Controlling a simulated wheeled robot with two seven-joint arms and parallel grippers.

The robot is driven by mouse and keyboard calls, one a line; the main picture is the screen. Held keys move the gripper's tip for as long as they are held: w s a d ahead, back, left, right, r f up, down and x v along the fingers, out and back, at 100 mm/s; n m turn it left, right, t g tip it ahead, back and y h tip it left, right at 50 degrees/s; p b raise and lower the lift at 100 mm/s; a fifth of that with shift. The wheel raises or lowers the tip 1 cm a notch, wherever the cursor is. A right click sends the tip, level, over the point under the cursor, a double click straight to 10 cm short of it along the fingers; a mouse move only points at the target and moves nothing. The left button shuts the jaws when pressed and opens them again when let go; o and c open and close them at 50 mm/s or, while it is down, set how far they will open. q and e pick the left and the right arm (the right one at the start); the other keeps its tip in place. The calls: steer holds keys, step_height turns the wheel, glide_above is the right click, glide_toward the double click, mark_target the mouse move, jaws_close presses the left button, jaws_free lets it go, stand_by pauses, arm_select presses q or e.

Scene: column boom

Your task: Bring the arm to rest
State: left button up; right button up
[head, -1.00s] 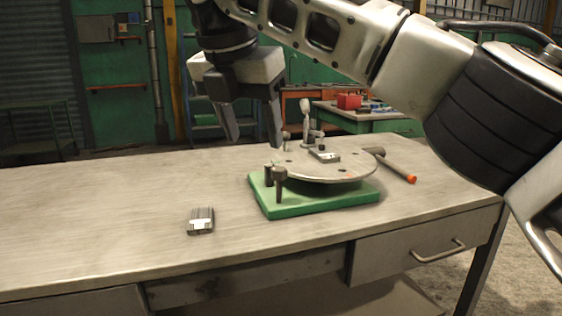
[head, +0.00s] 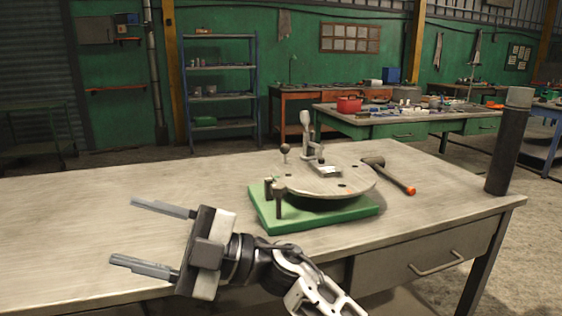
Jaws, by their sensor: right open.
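My right gripper (head: 122,231) is open and empty. Its two grey fingers point left, one above the other in the picture, and it shows in front of the table's near left part. My right arm (head: 290,270) comes up to it from the bottom edge, bent low in front of the table. The gripper is apart from the green-based fixture (head: 335,214), which stands to its right with a round plate (head: 325,184) on top. An upright clamp (head: 306,132) stands at the plate's back. My left gripper is not in view.
The workbench (head: 90,215) is mostly clear on the left. A hammer (head: 388,174) with an orange handle end lies right of the fixture. A dark upright post (head: 507,150) stands at the right corner. A shelf rack and other benches stand well behind.

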steer(key=w+d+f+m+t+h+p, duration=0.1)
steer(key=w+d+f+m+t+h, duration=0.2)
steer(key=d+f+m+t+h, duration=0.5)
steer(key=w+d+f+m+t+h+p, duration=0.1)
steer(key=w+d+f+m+t+h, duration=0.2)
steer(key=d+m+t, duration=0.9)
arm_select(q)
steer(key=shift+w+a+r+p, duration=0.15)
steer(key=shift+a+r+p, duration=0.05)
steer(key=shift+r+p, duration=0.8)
arm_select(e)
steer(key=s+d+f+m+g+h, duration=0.2)
steer(key=s+d+f+m+h, duration=0.1)
steer(key=s+f, duration=0.5)
steer(key=s+d+f+m+g+h, duration=0.3)
steer(key=s+d+f+m, duration=0.3)
steer(key=f, duration=0.6)
steer(key=s+d+h, duration=0.1)
steer(key=s, duration=0.1)
steer(key=shift+s+d+f+h, duration=0.25)
steer(key=shift+s+d+h, duration=0.05)
steer(key=shift+s+d, duration=0.1)
